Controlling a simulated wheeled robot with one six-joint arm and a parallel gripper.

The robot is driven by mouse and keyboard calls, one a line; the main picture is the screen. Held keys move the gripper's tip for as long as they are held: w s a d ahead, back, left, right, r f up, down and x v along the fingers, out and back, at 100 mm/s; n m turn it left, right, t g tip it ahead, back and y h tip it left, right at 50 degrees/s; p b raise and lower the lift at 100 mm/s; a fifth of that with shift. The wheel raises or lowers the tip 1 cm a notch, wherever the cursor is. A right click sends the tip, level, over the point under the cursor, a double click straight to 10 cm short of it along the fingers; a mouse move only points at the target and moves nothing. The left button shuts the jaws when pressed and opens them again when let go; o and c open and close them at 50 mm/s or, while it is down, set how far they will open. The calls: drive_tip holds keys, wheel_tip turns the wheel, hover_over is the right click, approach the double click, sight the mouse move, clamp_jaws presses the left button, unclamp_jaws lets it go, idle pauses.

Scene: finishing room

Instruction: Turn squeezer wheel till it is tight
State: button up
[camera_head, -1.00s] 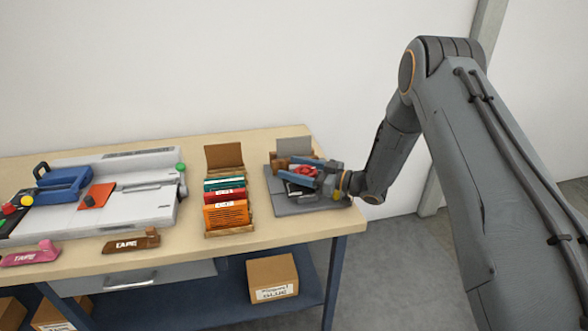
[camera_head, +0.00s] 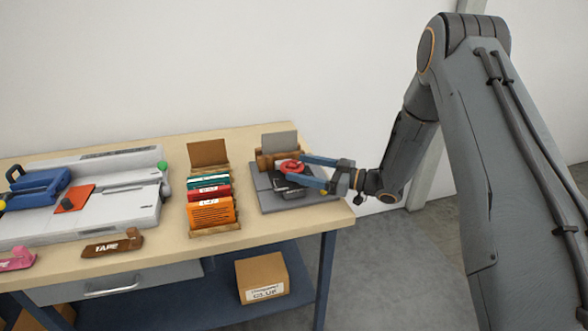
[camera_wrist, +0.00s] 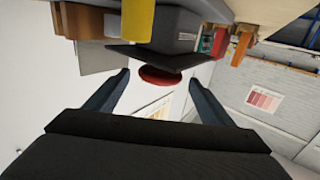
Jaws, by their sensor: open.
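The squeezer (camera_head: 300,199) is a dark grey flat base at the right end of the table, with a brown block and an upright grey plate at its back. Its red wheel (camera_head: 292,166) sits on top. My gripper (camera_head: 296,168) reaches in from the right with its two blue fingers apart, their tips beside the wheel. In the wrist view the red wheel (camera_wrist: 160,77) shows between the tips of my open gripper (camera_wrist: 159,78). I cannot tell whether either finger touches it.
A box of coloured swatch cards (camera_head: 212,214) stands just left of the squeezer. Farther left are a grey-white machine (camera_head: 120,205) and a brown tape dispenser (camera_head: 112,244). A cardboard box (camera_head: 262,277) sits on the shelf below. The wall is behind the table.

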sight(292, 165)
drive_tip(key=shift+d, duration=0.1)
drive_tip(key=d+n+g+b, duration=0.1)
drive_tip(key=d+b, duration=0.1)
drive_tip(key=b, duration=0.3)
drive_tip(key=shift+d+f, duration=0.15)
drive_tip(key=shift+d, duration=0.15)
drive_tip(key=shift+s+d+g+y+b, duration=0.25)
drive_tip(key=shift+d+g+b, duration=0.25)
drive_tip(key=shift+b, duration=0.35)
drive_tip(key=shift+r+p+x, duration=0.1)
drive_tip(key=shift+p+x, duration=0.4)
drive_tip(key=shift+x, duration=1.4)
drive_tip(key=shift+r+p+x, duration=0.15)
drive_tip(key=shift+p+x, duration=0.35)
drive_tip(key=shift+x, duration=1.4)
drive_tip(key=c, duration=1)
drive_tip(key=shift+c, duration=0.2)
